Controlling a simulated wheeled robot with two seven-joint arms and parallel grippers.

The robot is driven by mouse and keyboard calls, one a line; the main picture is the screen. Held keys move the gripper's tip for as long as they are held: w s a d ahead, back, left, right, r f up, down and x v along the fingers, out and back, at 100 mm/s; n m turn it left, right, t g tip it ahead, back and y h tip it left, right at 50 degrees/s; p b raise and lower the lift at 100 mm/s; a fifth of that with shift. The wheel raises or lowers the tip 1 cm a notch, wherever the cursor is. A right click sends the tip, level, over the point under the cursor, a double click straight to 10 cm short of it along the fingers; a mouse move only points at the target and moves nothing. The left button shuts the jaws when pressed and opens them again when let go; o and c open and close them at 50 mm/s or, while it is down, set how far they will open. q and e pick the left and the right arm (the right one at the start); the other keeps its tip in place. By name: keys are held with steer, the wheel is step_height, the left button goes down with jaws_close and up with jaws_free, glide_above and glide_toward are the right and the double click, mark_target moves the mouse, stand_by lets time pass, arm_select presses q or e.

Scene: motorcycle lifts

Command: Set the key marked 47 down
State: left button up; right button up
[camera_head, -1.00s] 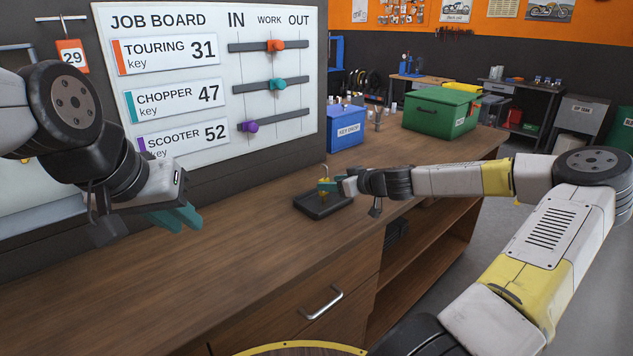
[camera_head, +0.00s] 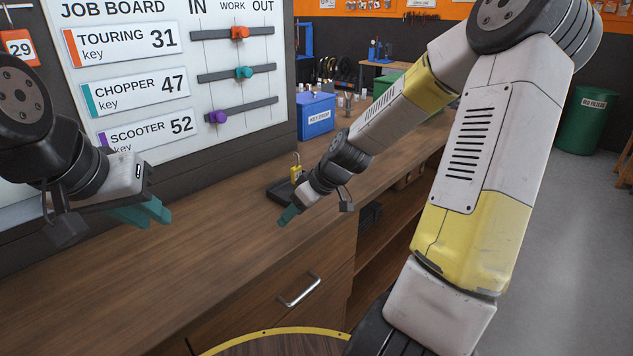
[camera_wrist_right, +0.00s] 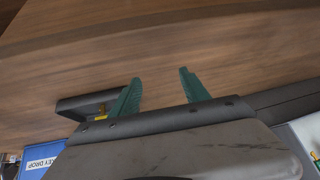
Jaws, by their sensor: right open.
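A small yellow-tagged key (camera_head: 296,173) with a pale loop on top stands in the black tray (camera_head: 274,190) on the wooden bench; any number on it is too small to read. My right gripper (camera_head: 288,216) is just in front of the tray, apart from the key. In the right wrist view its teal fingers (camera_wrist_right: 158,92) are spread, with only bare bench between them. Part of the tray (camera_wrist_right: 75,103) and a yellow bit of the key (camera_wrist_right: 101,117) show left of the fingers there. My left gripper (camera_head: 150,213) hangs before the board; its finger gap is unclear.
The job board (camera_head: 150,62) lists touring 31, chopper 47 and scooter 52, with sliders. The bench's near left stretch is clear.

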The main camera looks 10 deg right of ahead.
steer(key=s+d+r+m+t+h, duration=0.1)
steer(key=s+d+r+m+h, duration=0.2)
steer(key=s+r, duration=1.5)
steer(key=s+m, duration=0.2)
steer(key=m, duration=0.2)
steer(key=shift+s+d+r+m+t, duration=0.15)
steer(key=shift+s+r+m+t, duration=0.15)
steer(key=shift+r+t, duration=0.1)
